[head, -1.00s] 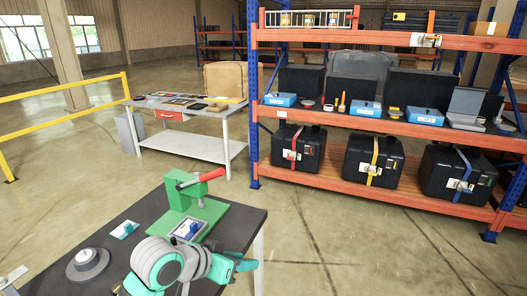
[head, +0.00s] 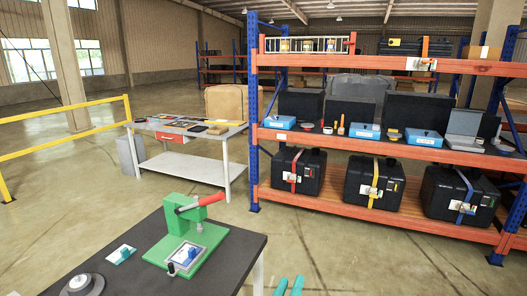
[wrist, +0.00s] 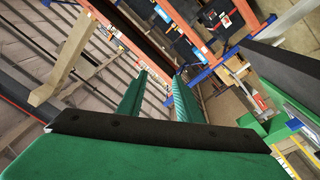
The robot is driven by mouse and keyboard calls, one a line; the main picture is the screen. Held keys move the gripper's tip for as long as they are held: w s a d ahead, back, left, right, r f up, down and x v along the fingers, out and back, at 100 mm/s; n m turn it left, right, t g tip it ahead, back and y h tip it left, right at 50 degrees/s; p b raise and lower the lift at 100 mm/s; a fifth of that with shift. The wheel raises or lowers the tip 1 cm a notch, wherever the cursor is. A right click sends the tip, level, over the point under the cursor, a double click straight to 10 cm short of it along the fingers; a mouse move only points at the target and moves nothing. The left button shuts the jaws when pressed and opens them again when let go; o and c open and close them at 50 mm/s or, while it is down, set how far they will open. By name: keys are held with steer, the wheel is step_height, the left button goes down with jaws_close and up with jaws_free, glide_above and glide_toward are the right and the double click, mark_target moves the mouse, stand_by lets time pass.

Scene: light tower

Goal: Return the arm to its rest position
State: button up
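In the head view only the two teal fingertips of my gripper (head: 289,287) show at the bottom edge, just right of the dark bench. They stand a little apart, with nothing seen between them. In the wrist view my gripper (wrist: 162,76) has its two green fingers apart, with a clear gap and no object held. The rest of my arm is outside the head view.
The dark bench (head: 215,263) at lower left carries a green press (head: 183,226) with a red handle, a blue-and-white piece (head: 121,254) and a grey round part (head: 83,285). A loaded orange-and-blue rack (head: 400,209) stands at right. Open floor lies between.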

steer(key=s+a+f+n+y, duration=0.2)
steer(key=s+f+n+y, duration=0.35)
steer(key=s+f, duration=1.25)
steer(key=s+a+m+g+y, duration=0.1)
steer(key=s+m, duration=0.3)
steer(key=s, duration=0.7)
steer(key=s+a+m+g+y, duration=0.1)
steer(key=s+a+m, duration=0.2)
steer(key=s, duration=0.8)
steer(key=shift+a+f+m, duration=0.15)
steer(key=shift+a+m, duration=0.2)
steer(key=shift+m, duration=0.1)
